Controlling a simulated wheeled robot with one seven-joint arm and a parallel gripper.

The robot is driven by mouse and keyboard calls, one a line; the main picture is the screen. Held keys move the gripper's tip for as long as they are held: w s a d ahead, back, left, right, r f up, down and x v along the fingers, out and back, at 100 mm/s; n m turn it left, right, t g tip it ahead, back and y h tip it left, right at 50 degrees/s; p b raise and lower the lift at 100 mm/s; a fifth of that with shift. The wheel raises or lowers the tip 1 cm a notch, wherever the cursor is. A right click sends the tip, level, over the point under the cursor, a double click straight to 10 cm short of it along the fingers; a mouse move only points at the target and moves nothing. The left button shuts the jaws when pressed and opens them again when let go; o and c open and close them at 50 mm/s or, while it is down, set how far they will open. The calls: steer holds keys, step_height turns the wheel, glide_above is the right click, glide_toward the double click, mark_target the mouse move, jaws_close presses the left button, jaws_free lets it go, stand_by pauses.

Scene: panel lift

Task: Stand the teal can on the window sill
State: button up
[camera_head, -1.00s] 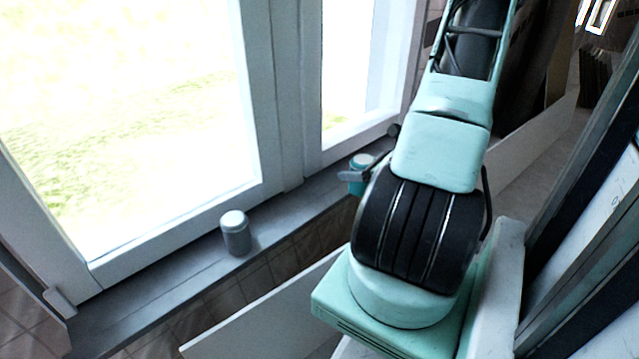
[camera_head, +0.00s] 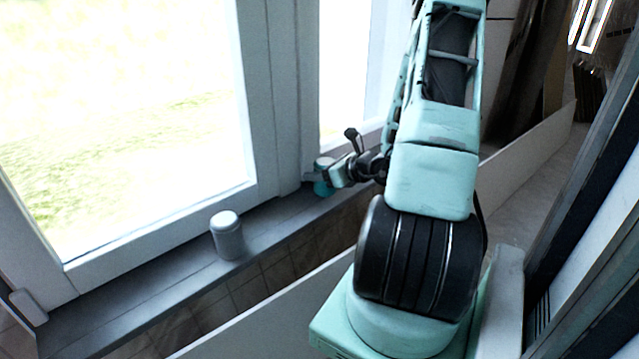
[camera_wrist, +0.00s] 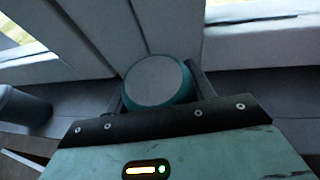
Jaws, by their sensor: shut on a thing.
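The teal can (camera_head: 322,178) has a pale grey lid and is at the window sill (camera_head: 175,262), near the window's centre post. In the wrist view, the can (camera_wrist: 158,82) is between the two fingers of my gripper (camera_wrist: 158,95), which is shut on it. The can looks upright there. In the head view my gripper (camera_head: 318,180) reaches in from the right, with the can partly hidden behind it. I cannot tell whether the can's base touches the sill.
A grey can (camera_head: 227,236) with a pale lid stands on the sill, left of the teal can. White window frames (camera_head: 262,100) rise behind the sill. A pale panel (camera_head: 530,150) runs behind my arm. The sill left of the grey can is clear.

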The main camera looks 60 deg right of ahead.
steer(key=shift+w+f+b, duration=0.2)
steer(key=shift+f+b, duration=0.25)
steer(key=shift+f, duration=0.35)
steer(key=shift+f, duration=0.15)
steer(key=o, duration=1.1)
steer(key=shift+s+r, duration=0.1)
steer(key=shift+r, duration=0.2)
steer(key=shift+p+v, duration=3.05)
steer(key=shift+v, duration=2.8)
